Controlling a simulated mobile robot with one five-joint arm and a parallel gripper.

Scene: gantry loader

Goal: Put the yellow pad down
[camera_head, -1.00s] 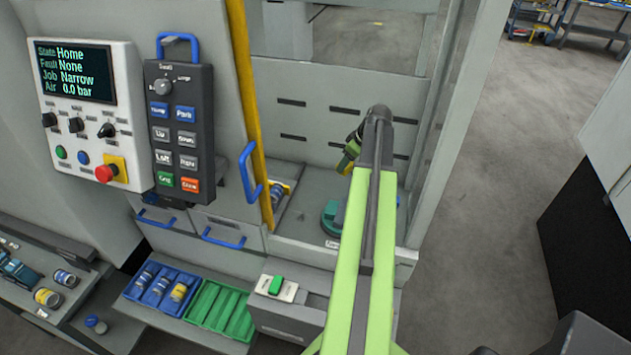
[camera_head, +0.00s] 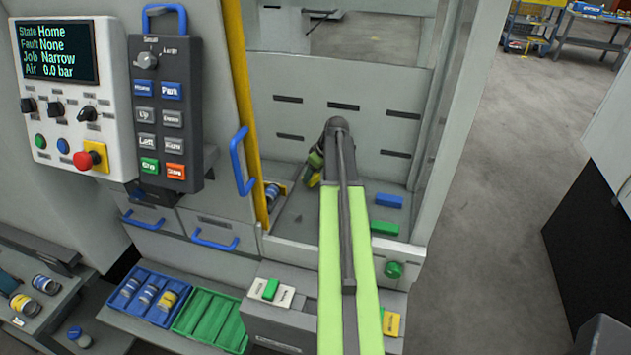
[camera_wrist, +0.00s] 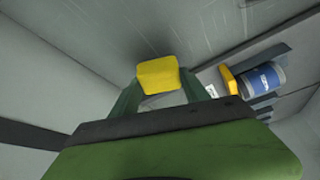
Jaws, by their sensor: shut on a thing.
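The yellow pad (camera_wrist: 158,75) is between the two dark green fingers of my gripper (camera_wrist: 160,92) in the wrist view, at their tips. My gripper is shut on it. In the head view my gripper (camera_head: 315,172) is inside the grey loader bay, and a bit of yellow shows at its tip. My own arm hides part of the bay floor. I cannot tell whether the pad touches the surface beneath it.
A blue-banded can (camera_wrist: 265,78) lies near the right in the wrist view, beside a yellow part. A blue block (camera_head: 388,200) and a green block (camera_head: 384,228) lie right of my arm. The yellow door post (camera_head: 248,110) stands left of the bay.

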